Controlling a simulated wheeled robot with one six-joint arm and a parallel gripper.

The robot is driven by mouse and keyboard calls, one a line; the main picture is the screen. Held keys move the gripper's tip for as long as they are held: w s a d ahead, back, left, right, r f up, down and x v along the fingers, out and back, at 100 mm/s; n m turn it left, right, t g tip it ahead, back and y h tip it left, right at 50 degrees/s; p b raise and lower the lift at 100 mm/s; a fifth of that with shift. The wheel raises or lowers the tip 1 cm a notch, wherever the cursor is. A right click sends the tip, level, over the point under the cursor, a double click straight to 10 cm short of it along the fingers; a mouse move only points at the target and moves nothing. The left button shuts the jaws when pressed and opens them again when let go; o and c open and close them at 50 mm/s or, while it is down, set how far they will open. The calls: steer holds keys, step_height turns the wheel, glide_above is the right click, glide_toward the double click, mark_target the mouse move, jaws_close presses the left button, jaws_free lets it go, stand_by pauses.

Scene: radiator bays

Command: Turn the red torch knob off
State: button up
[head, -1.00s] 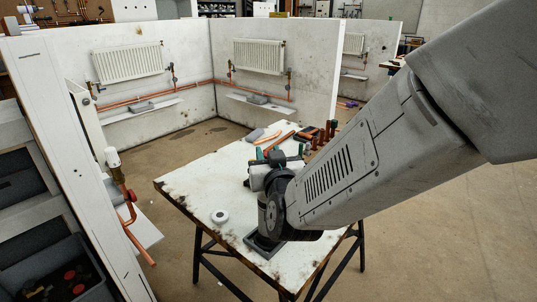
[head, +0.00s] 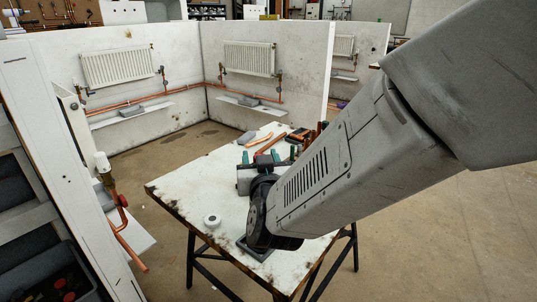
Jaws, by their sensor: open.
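I cannot make out the red torch knob. No torch shows clearly on the workbench (head: 180,185), and my arm covers part of the bench top. My gripper (head: 259,158) is beyond my dark wrist, low over the middle of the bench. Its two teal-tipped fingers are apart, and I see nothing held between them. A red handle (head: 122,201) shows on copper pipework at the left, well away from my gripper, but it looks like a pipe valve.
A white roll (head: 211,220) and a dark square base (head: 255,250) are on the bench. Copper pieces (head: 270,143) and tools lie at its far end. White partitions with radiators (head: 248,58) stand behind. Shelving (head: 30,195) is at the left; the right floor is clear.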

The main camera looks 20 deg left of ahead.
steer(key=v, duration=0.7)
steer(key=s+d+f+n+g, duration=0.2)
steer(key=s+f+g, duration=0.5)
steer(key=f+g, duration=0.3)
steer(key=s+d+r+m+g+h, duration=0.1)
steer(key=s+d+r+m+h, duration=0.1)
steer(key=d, duration=1.1)
steer(key=s+d+r+m+g+h, duration=0.2)
steer(key=s+d+r, duration=0.3)
steer(key=d, duration=0.8)
steer(key=s+d+r+m+g+h, duration=0.2)
steer(key=s+d+r+m+h, duration=0.1)
steer(key=d, duration=1)
steer(key=shift+s+d+r+h, duration=0.35)
steer(key=shift+s+r, duration=0.2)
steer(key=shift+s, duration=0.6)
